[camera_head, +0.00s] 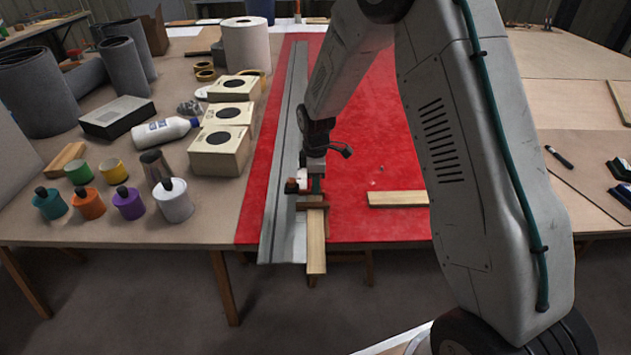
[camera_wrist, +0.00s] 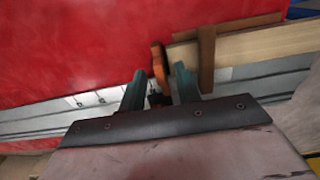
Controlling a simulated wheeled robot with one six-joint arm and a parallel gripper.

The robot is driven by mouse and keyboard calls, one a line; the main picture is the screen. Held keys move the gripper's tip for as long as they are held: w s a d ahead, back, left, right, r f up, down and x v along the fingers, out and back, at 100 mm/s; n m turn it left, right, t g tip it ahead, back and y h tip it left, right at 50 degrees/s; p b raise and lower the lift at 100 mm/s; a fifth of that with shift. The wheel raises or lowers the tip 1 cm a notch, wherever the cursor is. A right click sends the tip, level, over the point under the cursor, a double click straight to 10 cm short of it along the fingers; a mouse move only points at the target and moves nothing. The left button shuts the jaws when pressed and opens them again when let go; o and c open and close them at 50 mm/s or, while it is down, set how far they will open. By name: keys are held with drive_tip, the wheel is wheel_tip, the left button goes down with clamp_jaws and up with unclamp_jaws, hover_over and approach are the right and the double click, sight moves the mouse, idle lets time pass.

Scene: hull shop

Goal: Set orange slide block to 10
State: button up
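The orange slide block (camera_wrist: 158,64) sits at the metal rail, just beyond my fingertips in the wrist view. In the head view only a small orange patch (camera_head: 302,180) shows beside my gripper (camera_head: 316,184). My gripper (camera_wrist: 159,82) is open; its two teal fingers are apart, with a gap on either side of the block's line. A small dark part (camera_wrist: 156,98) shows between the fingers. I cannot tell if they touch the block. The metal rail (camera_head: 283,190) runs lengthwise along the red mat. Small marks show on it, but no number is readable.
A wooden strip (camera_head: 316,245) with a brown crosspiece (camera_wrist: 207,60) lies at the rail's near end, overhanging the table edge. Another wooden piece (camera_head: 397,198) lies on the red mat (camera_head: 380,150). Paint pots, a white bottle (camera_head: 160,130) and boxes crowd the left.

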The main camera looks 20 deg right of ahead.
clamp_jaws()
drive_tip(key=shift+w+d, duration=0.25)
drive_tip(key=shift+w, duration=0.5)
drive_tip(key=shift+w+d, duration=0.2)
drive_tip(key=shift+w, duration=0.5)
unclamp_jaws()
drive_tip(key=shift+r, duration=0.1)
wheel_tip(320, 180, up, 8)
